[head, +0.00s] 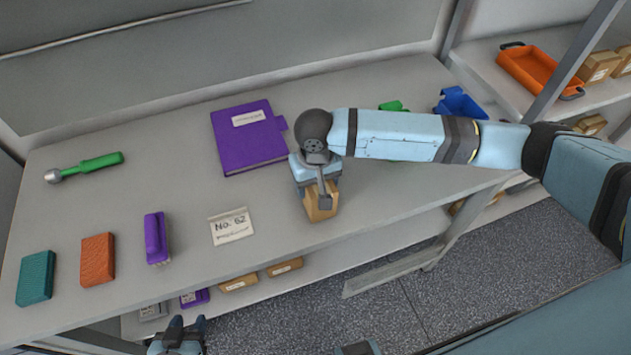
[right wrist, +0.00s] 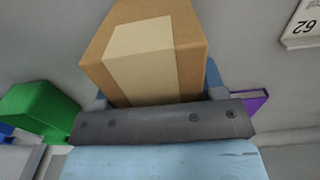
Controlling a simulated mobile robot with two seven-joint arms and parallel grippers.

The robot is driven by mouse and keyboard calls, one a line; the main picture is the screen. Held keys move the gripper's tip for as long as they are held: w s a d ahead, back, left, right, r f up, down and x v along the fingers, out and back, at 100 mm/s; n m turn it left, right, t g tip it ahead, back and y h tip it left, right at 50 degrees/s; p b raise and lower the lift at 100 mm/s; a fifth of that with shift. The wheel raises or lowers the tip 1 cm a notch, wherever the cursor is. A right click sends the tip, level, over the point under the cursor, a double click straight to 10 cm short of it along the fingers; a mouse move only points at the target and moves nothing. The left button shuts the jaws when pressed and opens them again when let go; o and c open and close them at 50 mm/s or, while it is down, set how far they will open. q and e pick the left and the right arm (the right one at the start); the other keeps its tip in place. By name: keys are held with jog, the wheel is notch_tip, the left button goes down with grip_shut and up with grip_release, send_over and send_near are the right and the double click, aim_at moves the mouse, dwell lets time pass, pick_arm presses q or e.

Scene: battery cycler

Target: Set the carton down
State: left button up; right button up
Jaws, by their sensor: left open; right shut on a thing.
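A small brown carton (head: 320,204) with a paler tape strip is at my right gripper (head: 316,186), over the front half of the grey table (head: 200,285). In the right wrist view the carton (right wrist: 188,45) sits between the fingers of my right gripper (right wrist: 160,98), which is shut on it. I cannot tell whether the carton's underside touches the table. My left gripper (head: 182,330) is open and empty at the bottom of the head view, in front of the table edge.
A purple binder (head: 249,138) lies behind. Orange (head: 98,259) and teal (head: 36,278) blocks and a green-handled tool (head: 90,165) lie further left. Blue (head: 460,104) and green bins stand right.

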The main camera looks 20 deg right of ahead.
jog(key=shift+f, duration=0.1)
jog(key=o, duration=1)
jog(key=shift+f, duration=0.15)
jog(key=shift+r, duration=0.4)
notch_tip(320, 180, up, 12)
jog(key=shift+f, duration=0.1)
jog(key=shift+f, duration=0.1)
